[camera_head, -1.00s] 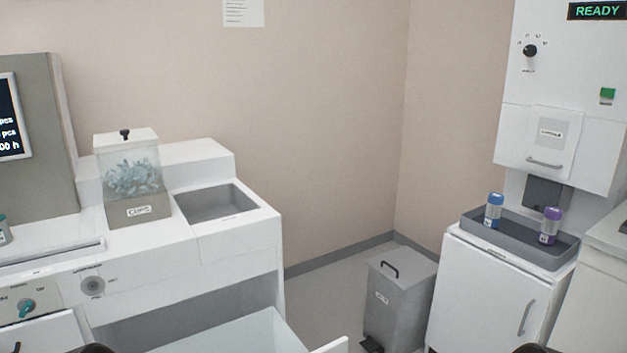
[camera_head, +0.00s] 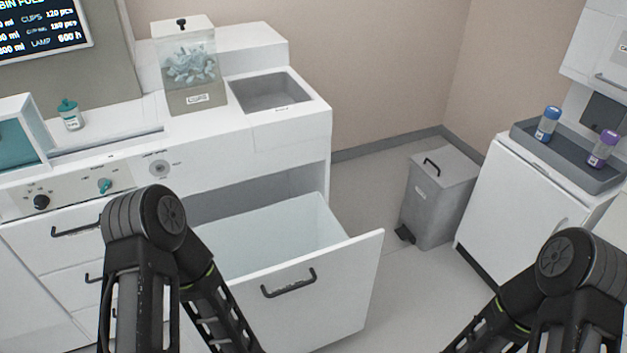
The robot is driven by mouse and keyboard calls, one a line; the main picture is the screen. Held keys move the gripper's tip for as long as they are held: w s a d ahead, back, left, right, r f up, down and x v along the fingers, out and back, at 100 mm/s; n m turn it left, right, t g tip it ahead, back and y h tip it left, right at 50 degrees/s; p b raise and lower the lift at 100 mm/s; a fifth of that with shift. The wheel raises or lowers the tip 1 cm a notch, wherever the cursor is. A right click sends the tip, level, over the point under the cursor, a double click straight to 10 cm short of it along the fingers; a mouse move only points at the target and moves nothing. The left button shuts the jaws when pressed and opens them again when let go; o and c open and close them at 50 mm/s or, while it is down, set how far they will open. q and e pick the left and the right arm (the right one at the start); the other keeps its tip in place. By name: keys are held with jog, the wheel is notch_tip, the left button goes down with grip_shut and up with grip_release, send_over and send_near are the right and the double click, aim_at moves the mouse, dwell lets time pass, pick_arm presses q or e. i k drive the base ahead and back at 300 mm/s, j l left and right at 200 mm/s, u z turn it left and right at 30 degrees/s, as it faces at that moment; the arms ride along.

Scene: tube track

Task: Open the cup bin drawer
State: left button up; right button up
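A large white drawer (camera_head: 345,262) with a black bar handle (camera_head: 288,283) stands pulled out from the lower right of the white machine. Its inside (camera_head: 275,238) shows pale and no cups are seen in it. I cannot read a label on its front. My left arm comes up from the bottom, just left of this drawer, and partly covers it. My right arm is at the lower right, apart from the drawer. Both grippers are below the picture edge, so neither their fingers nor anything in them can be seen.
A clear container of cups (camera_head: 190,65) stands on the machine beside a grey basin (camera_head: 270,91). Smaller drawers with black handles (camera_head: 75,230) are at the left. A grey pedal bin (camera_head: 440,195) and a white cabinet (camera_head: 525,200) stand at right. Floor between is clear.

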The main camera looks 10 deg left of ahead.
aim_at(51, 240)
jog(key=u, duration=1.8)
jog(key=i+j+z, duration=0.1)
jog(key=i+j, duration=0.15)
jog(key=i+j+z, duration=0.15)
jog(key=j, duration=0.25)
jog(key=i+j+z, duration=0.1)
jog(key=i+j, duration=0.2)
jog(key=i+j+z, duration=0.15)
jog(key=j, duration=0.3)
jog(key=i+j+z, duration=0.1)
jog(key=i+j, duration=0.15)
jog(key=j, duration=0.15)
jog(key=i+j+z, duration=0.1)
jog(key=j, duration=0.3)
jog(key=i, duration=0.1)
